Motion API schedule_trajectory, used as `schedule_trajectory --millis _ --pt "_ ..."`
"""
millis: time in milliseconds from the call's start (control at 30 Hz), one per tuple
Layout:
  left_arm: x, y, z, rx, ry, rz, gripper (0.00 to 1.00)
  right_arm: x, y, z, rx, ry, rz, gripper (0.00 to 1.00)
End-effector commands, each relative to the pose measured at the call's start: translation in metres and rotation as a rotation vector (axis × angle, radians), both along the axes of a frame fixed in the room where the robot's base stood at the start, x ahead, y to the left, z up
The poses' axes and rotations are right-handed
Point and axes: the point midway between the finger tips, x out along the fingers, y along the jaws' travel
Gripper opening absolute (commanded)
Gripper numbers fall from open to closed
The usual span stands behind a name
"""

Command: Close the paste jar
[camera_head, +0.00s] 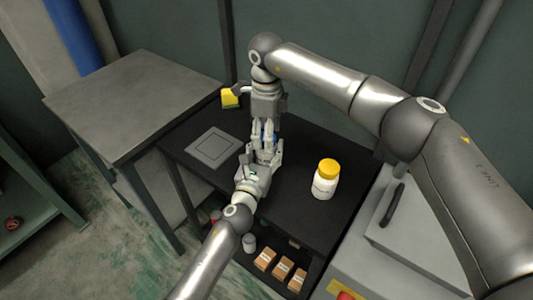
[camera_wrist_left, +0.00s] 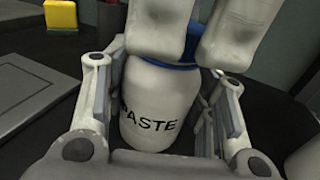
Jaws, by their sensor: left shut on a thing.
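A white jar (camera_wrist_left: 150,105) with "ASTE" readable on its side stands upright between the fingers of my left gripper (camera_head: 262,158) in the left wrist view. The left gripper is shut on it. A blue lid (camera_wrist_left: 192,48) is at the jar's top, partly hidden by the two fingers of my right gripper (camera_head: 266,135), which reach down from above. The fingers stand apart on the lid's near side; whether they grip it is not clear. I cannot tell whether the lid is seated or only resting there. In the head view, the grippers mostly hide the jar.
A white jar with a yellow lid (camera_head: 326,179) stands right on the black table (camera_head: 290,205). A grey square plate (camera_head: 212,147) lies left of the grippers. A yellow sponge (camera_head: 230,98) is at the back. Small boxes (camera_head: 282,270) sit on the shelf below. A grey table (camera_head: 130,100) adjoins left.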

Motion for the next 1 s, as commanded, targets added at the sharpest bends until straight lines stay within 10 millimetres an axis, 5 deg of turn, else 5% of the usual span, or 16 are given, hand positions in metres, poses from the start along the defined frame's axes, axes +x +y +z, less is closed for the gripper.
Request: schedule_trajectory --millis 333,733,933,967,1000 --pt "0.0000 0.0000 -0.0003 0.000 0.000 0.000 0.00 0.0001 0.0002 -0.0041 0.000 -0.001 0.001 0.61" --pt "-0.0001 0.0000 -0.0003 0.000 0.001 0.000 0.00 0.0000 0.0002 -0.0039 0.000 -0.001 0.001 0.13" --pt "-0.0001 -0.0001 -0.0003 0.000 0.000 0.000 0.00 0.0001 0.0002 -0.0038 0.000 -0.001 -0.008 0.13" --pt "-0.0001 -0.0001 -0.0003 0.000 0.000 0.000 0.00 0.0001 0.0002 -0.0038 0.000 -0.001 -0.008 0.43" --pt "-0.0001 -0.0001 -0.0003 0.000 0.000 0.000 0.00 0.0001 0.0002 -0.0038 0.000 -0.001 -0.008 0.48"
